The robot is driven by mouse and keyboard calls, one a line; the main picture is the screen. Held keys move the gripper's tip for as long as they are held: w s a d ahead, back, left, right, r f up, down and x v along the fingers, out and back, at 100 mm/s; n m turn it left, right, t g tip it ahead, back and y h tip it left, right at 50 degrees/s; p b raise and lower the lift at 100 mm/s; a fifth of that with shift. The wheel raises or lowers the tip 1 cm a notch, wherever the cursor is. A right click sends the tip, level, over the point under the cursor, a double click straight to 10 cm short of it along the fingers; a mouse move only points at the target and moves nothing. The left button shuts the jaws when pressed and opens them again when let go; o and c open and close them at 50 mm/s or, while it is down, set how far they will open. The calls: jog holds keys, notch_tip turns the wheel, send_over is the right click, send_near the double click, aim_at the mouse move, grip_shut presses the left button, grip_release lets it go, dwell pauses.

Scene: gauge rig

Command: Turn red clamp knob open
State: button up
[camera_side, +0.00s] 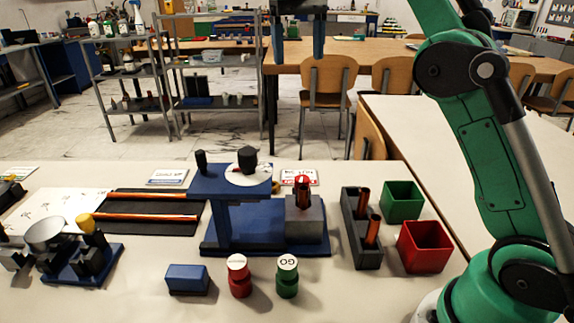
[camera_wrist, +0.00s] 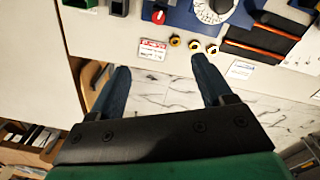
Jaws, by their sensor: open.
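The red clamp knob (camera_side: 302,182) sits at the right end of the blue gauge rig (camera_side: 222,233), above a grey block (camera_side: 304,219). A light stripe shows on the knob's top. It also shows in the wrist view as a small red knob (camera_wrist: 158,16) near the top edge. My gripper (camera_side: 298,50) is high above the rig at the top of the side view, open and empty. In the wrist view its two blue fingers (camera_wrist: 160,78) are spread wide, with only floor and table edge between them. The knob is beyond the fingertips, untouched.
A dial (camera_side: 248,172) stands on the rig's raised arm, left of the knob. A dark holder (camera_side: 360,228) with copper rods, a green bin (camera_side: 401,201) and a red bin (camera_side: 424,246) stand to the right. Red (camera_side: 239,276) and green (camera_side: 287,276) gauges stand in front.

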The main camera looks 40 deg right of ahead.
aim_at(302, 178)
jog(key=f, duration=0.8)
jog(key=d+f+m, duration=0.1)
jog(key=f, duration=0.7)
jog(key=f+m, duration=0.1)
jog(key=f, duration=0.8)
jog(key=shift+s+d+f+y, duration=0.1)
jog(key=shift+s+d+y, duration=0.05)
jog(key=shift+d+y, duration=0.15)
